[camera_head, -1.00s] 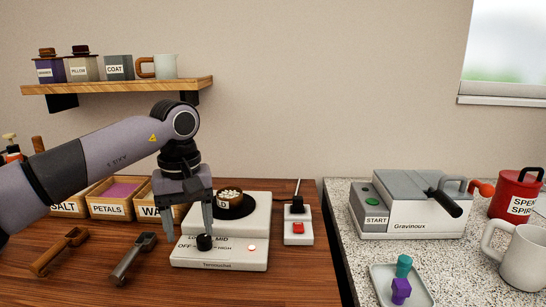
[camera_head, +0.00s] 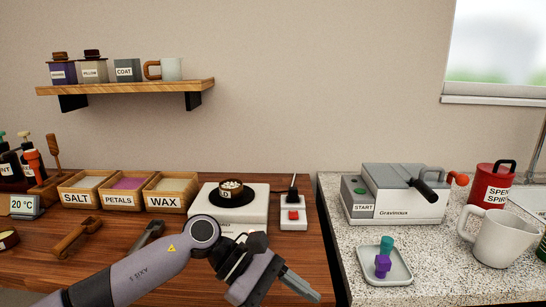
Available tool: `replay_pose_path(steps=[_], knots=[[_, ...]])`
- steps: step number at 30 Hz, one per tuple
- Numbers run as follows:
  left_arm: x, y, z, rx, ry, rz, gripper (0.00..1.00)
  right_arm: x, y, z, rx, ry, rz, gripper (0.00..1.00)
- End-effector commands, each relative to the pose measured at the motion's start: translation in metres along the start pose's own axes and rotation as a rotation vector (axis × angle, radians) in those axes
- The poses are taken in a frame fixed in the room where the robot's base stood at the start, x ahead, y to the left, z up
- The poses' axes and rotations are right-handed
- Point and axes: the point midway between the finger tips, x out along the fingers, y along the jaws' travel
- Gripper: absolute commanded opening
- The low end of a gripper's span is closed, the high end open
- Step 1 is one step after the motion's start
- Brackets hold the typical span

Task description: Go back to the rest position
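My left arm comes in low from the left, and its gripper (camera_head: 303,285) is at the bottom centre, over the front right part of the wooden table. Its fingers point right and slightly down. They are seen nearly edge-on, so the gap between them cannot be made out. The gripper is apart from the white hotplate (camera_head: 258,204), whose front and knob are hidden behind my arm. A small dish (camera_head: 231,189) of pale pieces sits on the hotplate's black disc. My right gripper is not in view.
Boxes of salt (camera_head: 78,196), petals (camera_head: 120,198) and wax (camera_head: 164,200) stand left of the hotplate. A red-button switch (camera_head: 293,216) is at its right. The speckled counter (camera_head: 350,238) holds the Gravinoux machine (camera_head: 410,195), a tray (camera_head: 389,279) and a white mug (camera_head: 500,238).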

Motion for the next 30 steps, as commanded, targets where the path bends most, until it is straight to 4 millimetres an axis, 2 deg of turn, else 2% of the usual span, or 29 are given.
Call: replay_pose_path(steps=[1,3,6,10,14,19,23,26,30], knots=[[0.012,-0.002,0.010,-0.088,-0.099,0.048,0.61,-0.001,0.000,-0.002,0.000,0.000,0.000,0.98],[0.021,0.000,0.023,-0.221,-0.234,0.117,0.61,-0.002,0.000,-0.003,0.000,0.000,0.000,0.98],[0.026,0.003,0.038,-0.426,-0.428,0.206,0.61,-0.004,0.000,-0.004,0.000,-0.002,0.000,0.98],[0.020,0.008,0.046,-0.715,-0.678,0.305,0.61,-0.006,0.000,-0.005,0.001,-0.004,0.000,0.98],[0.005,0.010,0.038,-1.021,-0.930,0.386,0.61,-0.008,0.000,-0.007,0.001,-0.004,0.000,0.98],[-0.019,0.000,0.004,-1.432,-1.263,0.472,0.61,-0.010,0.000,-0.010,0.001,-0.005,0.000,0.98],[-0.034,-0.022,-0.035,-1.744,-1.526,0.522,0.61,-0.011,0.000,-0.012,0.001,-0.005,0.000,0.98],[-0.043,-0.049,-0.070,-1.977,-1.734,0.557,0.61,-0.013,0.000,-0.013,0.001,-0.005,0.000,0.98],[-0.047,-0.101,-0.117,-2.281,-2.042,0.602,0.61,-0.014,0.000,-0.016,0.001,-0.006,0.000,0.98]])
